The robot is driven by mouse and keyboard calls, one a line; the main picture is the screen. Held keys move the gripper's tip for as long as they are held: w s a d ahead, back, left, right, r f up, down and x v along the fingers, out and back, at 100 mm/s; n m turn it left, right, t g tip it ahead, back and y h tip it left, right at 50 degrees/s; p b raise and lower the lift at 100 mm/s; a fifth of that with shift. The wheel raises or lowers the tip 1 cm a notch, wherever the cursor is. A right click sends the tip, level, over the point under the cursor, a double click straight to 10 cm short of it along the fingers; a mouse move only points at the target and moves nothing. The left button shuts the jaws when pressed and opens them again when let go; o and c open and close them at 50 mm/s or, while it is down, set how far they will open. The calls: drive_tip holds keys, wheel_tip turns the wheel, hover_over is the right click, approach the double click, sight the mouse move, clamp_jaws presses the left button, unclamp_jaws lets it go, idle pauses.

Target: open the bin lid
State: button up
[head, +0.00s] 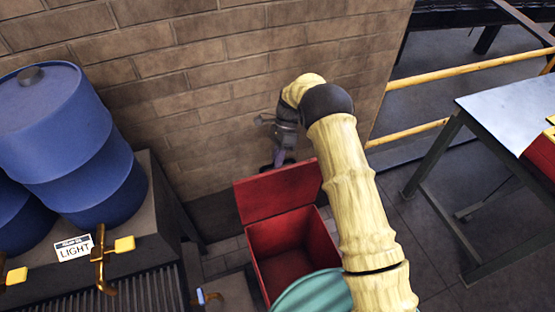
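The red bin (268,240) stands on the floor by the brick wall, and I see into its dark red inside. Its red lid (275,191) is raised and leans back toward the wall, so the bin is open. A teal rounded shape and my arm hide the bin's front and right parts. My gripper (279,163) is pointed down behind the lid's top edge, between lid and wall. Its fingertips are small and partly hidden, so I cannot tell whether they touch the lid or are open or shut.
A metal table (510,105) is at right. Yellow railings (460,75) run behind. Floor between bin and table is clear.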

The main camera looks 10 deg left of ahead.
drive_tip(key=o, duration=0.3)
drive_tip(key=shift+f, duration=0.4)
drive_tip(key=shift+o, duration=0.2)
drive_tip(key=b+v, duration=0.2)
drive_tip(key=v, duration=1)
drive_tip(key=shift+b, duration=0.3)
drive_tip(key=shift+w, duration=0.1)
